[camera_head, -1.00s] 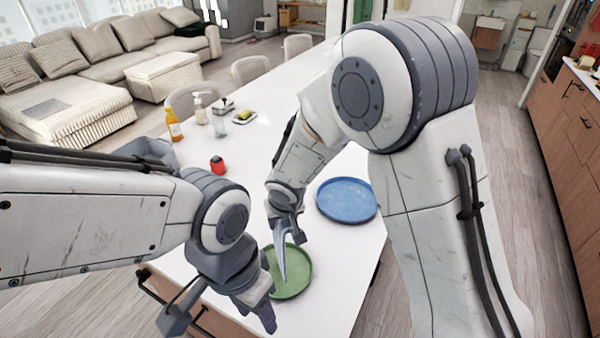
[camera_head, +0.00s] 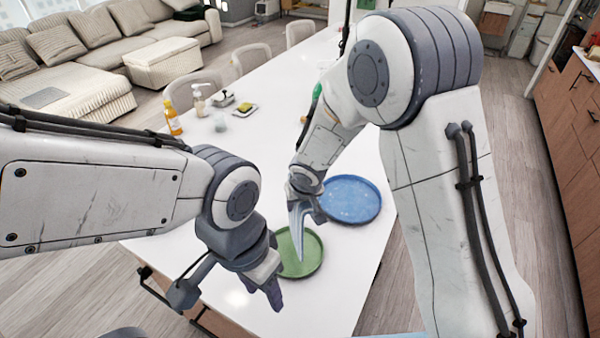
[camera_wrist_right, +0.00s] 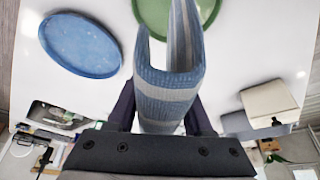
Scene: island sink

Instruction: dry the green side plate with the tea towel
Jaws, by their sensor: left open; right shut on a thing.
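The green side plate (camera_head: 308,258) lies on the white counter, partly hidden by the towel and my left gripper. My right gripper (camera_head: 304,204) is above the plate's far side, shut on the blue-grey striped tea towel (camera_head: 297,232). The towel hangs down over the plate; I cannot tell whether it touches. In the right wrist view the towel (camera_wrist_right: 166,88) is folded between the fingers, with the green plate (camera_wrist_right: 206,10) beyond it. My left gripper (camera_head: 273,287) is open at the plate's near left edge, overlapping it in the picture; contact is unclear.
A blue plate (camera_head: 352,199) lies just behind the green one. An orange bottle (camera_head: 173,119), a soap pump (camera_head: 198,101) and a small dish with a sponge (camera_head: 244,109) stand farther back. The counter's near right part is clear.

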